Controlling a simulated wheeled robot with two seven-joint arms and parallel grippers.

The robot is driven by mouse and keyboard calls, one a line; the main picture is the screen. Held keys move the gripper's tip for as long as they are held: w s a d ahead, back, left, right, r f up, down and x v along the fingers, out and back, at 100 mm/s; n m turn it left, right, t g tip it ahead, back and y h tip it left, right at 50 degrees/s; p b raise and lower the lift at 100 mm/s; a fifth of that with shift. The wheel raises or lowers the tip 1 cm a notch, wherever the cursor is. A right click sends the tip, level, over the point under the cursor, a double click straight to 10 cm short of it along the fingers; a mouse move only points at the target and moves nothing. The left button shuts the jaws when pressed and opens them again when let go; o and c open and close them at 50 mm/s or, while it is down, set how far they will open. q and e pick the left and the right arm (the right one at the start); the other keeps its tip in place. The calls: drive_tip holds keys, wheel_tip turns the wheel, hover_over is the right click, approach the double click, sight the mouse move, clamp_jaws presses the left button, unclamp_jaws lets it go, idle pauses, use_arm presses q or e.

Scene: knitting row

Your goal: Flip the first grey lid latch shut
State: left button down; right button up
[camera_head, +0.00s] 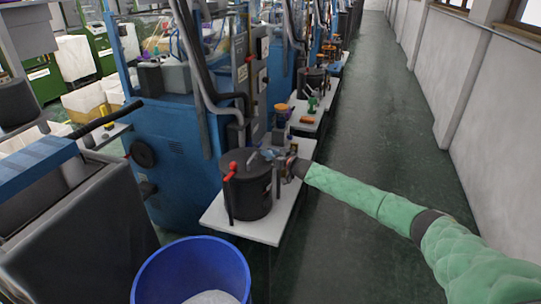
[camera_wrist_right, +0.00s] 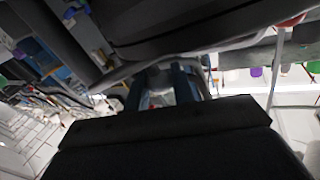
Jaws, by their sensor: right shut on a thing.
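A black pot (camera_head: 248,200) with a dark lid (camera_head: 245,164) stands on a pale shelf beside the blue machine. Red-tipped clamps (camera_head: 231,170) sit on its left side. My right gripper (camera_head: 277,157) is at the lid's right rim, shut on what looks like the grey lid latch, which is small and mostly hidden by the fingers. In the right wrist view the fingers (camera_wrist_right: 168,85) are close together below the dark pot side (camera_wrist_right: 165,25); the latch is hard to make out. My left gripper is not in view.
The pale shelf (camera_head: 214,216) carries the pot at its front end. A blue bucket (camera_head: 185,258) stands near front. A blue machine (camera_head: 180,140) with grey hoses rises behind the pot. More pots line the row. The aisle floor (camera_head: 370,130) to the right is clear.

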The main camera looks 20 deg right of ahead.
drive_tip(key=shift+w+a+f+m+t+h, duration=0.1)
drive_tip(key=shift+f+m+t+h, duration=0.05)
drive_tip(key=shift+m+t+h, duration=0.2)
drive_tip(key=shift+w+m+t+h+b, duration=0.25)
drive_tip(key=shift+m+h+b, duration=0.3)
drive_tip(key=shift+h, duration=0.2)
drive_tip(key=shift+w+a+m+t+h+b, duration=0.1)
drive_tip(key=shift+w+m+t+h+b, duration=0.25)
drive_tip(key=shift+h, duration=0.4)
drive_tip(key=shift+w+m+t+h+b, duration=0.1)
drive_tip(key=shift+m+h+b, duration=0.2)
drive_tip(key=shift+m+h, duration=0.35)
use_arm(q)
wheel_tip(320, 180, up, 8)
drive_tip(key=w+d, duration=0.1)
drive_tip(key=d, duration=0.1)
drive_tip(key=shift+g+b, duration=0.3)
drive_tip(key=shift+b, duration=0.05)
use_arm(e)
drive_tip(key=shift+w+r+m+h, duration=0.2)
drive_tip(key=shift+m+h, duration=0.2)
drive_tip(key=shift+h, duration=0.4)
drive_tip(key=shift+r, duration=0.1)
drive_tip(key=o, duration=1)
drive_tip(key=shift+c, duration=0.2)
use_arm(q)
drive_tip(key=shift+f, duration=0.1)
